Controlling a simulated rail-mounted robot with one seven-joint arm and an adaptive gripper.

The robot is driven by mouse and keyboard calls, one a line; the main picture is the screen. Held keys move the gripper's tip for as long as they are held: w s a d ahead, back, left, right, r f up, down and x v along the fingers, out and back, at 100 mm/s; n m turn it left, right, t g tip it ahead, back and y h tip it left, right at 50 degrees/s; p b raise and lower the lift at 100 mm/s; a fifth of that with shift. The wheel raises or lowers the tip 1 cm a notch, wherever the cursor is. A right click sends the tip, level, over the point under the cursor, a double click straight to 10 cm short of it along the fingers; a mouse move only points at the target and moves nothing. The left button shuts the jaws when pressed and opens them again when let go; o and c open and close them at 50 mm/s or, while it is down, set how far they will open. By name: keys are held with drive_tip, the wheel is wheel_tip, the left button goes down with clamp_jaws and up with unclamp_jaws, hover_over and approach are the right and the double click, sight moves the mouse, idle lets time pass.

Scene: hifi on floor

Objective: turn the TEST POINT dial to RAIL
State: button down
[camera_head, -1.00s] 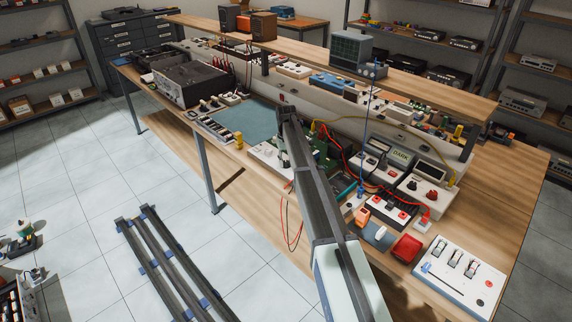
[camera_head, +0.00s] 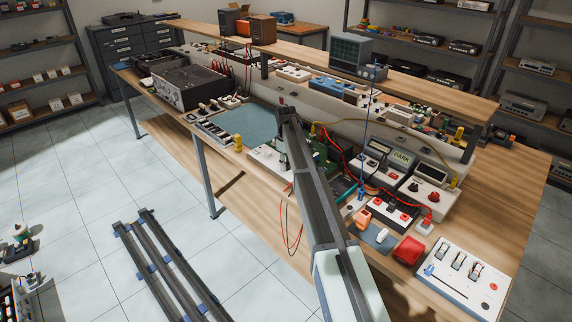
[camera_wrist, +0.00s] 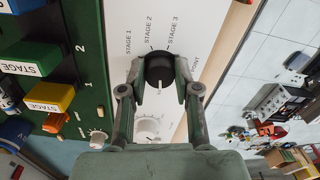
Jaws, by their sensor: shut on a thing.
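The TEST POINT dial (camera_wrist: 159,66) is a black round knob with a white pointer mark, on a white panel (camera_wrist: 208,22) in the wrist view. Its mark points down in the picture, away from the printed STAGE 1, STAGE 2 and STAGE 3 labels above it. My gripper (camera_wrist: 159,82) is shut on the knob, one finger on each side. I cannot read a RAIL label; the lettering near the fingers is partly hidden. In the head view the white panel (camera_head: 262,156) lies at the bench's near edge; my arm hides the dial.
A pale second knob (camera_wrist: 148,125) sits just below the dial, between my fingers' linkages. A green board (camera_wrist: 85,95) with yellow, green and blue STAGE blocks stands close on the left. Instruments and red leads crowd the bench right of my arm.

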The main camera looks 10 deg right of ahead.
idle(0.4)
drive_tip(key=c, duration=0.8)
unclamp_jaws()
wheel_tip(320, 180, up, 12)
